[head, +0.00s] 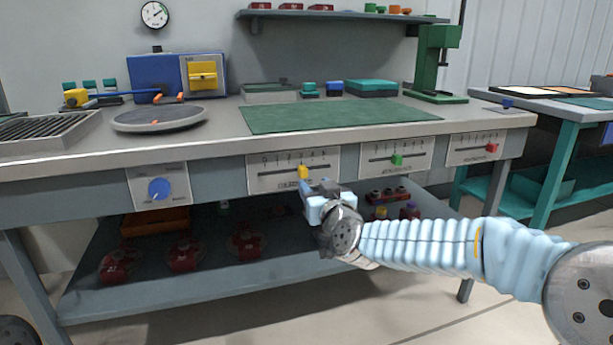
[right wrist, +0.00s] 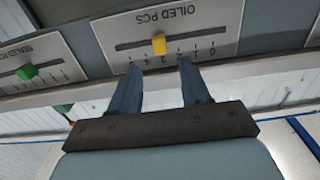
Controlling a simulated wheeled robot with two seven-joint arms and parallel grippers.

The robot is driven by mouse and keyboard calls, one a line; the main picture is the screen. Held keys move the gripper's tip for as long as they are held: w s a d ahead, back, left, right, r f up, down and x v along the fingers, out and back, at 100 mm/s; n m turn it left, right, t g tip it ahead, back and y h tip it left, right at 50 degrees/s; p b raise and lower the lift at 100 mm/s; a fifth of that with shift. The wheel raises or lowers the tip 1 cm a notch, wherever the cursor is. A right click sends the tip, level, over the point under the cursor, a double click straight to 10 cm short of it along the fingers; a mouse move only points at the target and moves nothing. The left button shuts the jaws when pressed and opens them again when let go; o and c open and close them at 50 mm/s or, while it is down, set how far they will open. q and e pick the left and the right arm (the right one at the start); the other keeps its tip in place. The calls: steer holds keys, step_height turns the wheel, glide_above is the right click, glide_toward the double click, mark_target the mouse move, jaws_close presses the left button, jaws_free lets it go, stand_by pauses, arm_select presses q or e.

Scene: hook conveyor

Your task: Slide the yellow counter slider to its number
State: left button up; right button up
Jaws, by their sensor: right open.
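The yellow counter slider (head: 303,171) sits in the slot of a white scale plate (head: 262,182) on the bench front, near the middle of the slot. In the right wrist view the yellow slider (right wrist: 159,43) shows upside down, on a plate (right wrist: 205,28) lettered "OILED PCS" with a row of numbers. My right gripper (head: 316,188) is just in front of and below the slider. In the right wrist view its fingers (right wrist: 158,72) are open, one either side of the slider's line, apart from it. My left gripper is not in view.
To the right are plates with a green slider (head: 397,160) and a red slider (head: 492,148); to the left is a blue knob (head: 159,189). The bench edge runs above them. A lower shelf (head: 210,283) holds red parts.

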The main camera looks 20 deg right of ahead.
mark_target(304, 173)
steer(key=w, duration=0.7)
steer(key=shift+w+a+p, duration=0.15)
steer(key=shift+p, duration=0.2)
steer(key=shift+c, duration=0.2)
jaws_close()
